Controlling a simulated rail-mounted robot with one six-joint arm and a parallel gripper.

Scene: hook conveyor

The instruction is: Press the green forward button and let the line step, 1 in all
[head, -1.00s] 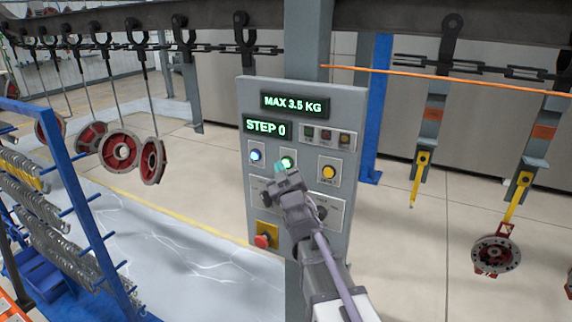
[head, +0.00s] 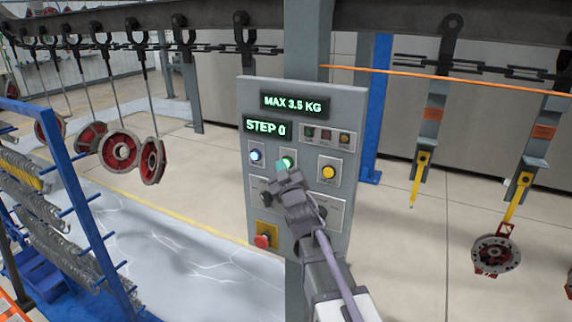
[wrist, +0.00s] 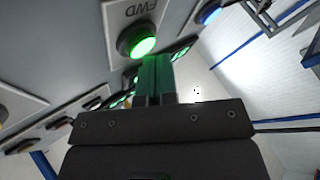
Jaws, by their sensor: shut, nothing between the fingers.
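The control panel (head: 246,190) stands upright on a post in the head view, with displays reading MAX 3.5 KG and STEP 0. The green forward button (head: 288,161) is lit in the middle of its button row. In the wrist view the lit green button (wrist: 138,42) sits on a plate marked FWD. My gripper (head: 283,170) is shut and empty, its fingertips just in front of and slightly below the button. In the wrist view my closed green-tinted fingers (wrist: 155,72) reach close to the button; I cannot tell whether they touch it.
A blue-lit button (head: 256,155) is to the left and a yellow button (head: 329,172) to the right. A red emergency knob (head: 262,241) is lower left. Red wheels (head: 119,149) hang from the conveyor at left. A blue rack (head: 80,180) stands front left.

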